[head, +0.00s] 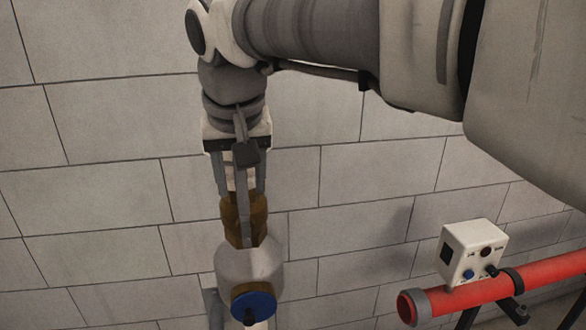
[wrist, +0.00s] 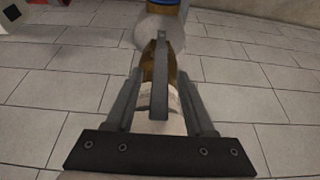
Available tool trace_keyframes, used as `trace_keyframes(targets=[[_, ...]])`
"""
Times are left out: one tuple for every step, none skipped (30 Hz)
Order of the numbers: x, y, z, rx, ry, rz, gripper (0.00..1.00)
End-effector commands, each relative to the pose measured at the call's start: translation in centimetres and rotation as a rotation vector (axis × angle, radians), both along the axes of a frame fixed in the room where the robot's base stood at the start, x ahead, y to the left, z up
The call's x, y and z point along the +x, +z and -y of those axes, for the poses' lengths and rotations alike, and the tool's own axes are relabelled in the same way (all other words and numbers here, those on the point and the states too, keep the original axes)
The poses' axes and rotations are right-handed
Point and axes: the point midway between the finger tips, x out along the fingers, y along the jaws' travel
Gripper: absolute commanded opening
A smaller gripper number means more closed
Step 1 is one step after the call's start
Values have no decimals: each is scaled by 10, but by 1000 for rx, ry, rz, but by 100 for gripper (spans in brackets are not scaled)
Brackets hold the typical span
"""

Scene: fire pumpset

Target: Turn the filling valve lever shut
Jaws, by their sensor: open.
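The valve is a grey rounded body (head: 250,268) with a blue round cap (head: 254,305) and a brass neck (head: 259,218). A long, thin grey bar, apparently the lever (head: 244,212), runs along the brass neck. In the wrist view the lever (wrist: 161,85) lies lengthwise between my fingers, with gaps on both sides. My gripper (head: 241,193) points down from above the valve. Its fingers are open around the lever; they also show in the wrist view (wrist: 160,75). I cannot tell whether a finger touches the brass neck.
A red pipe (head: 545,275) with a grey end ring runs at the lower right. A white control box (head: 469,252) with knobs sits on it. A pale block wall (head: 110,140) stands behind the valve. The space left of the valve looks clear.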

Motion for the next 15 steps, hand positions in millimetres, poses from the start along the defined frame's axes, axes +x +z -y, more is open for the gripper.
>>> trace_keyframes(targets=[[1, -2, 0, 0, 0, -1, 54], [1, -2, 0, 0, 0, -1, 54], [1, -3, 0, 0, 0, -1, 54], [1, -3, 0, 0, 0, 0, 54], [1, -3, 0, 0, 0, 0, 54], [1, -3, 0, 0, 0, 0, 54], [1, -3, 0, 0, 0, 0, 54], [1, -3, 0, 0, 0, 0, 54], [1, -3, 0, 0, 0, 0, 54], [1, -3, 0, 0, 0, 0, 50], [1, -3, 0, 0, 0, 0, 45], [1, -3, 0, 0, 0, 0, 38], [1, -3, 0, 0, 0, 0, 32], [1, -3, 0, 0, 0, 0, 27], [1, -3, 0, 0, 0, 0, 20]])
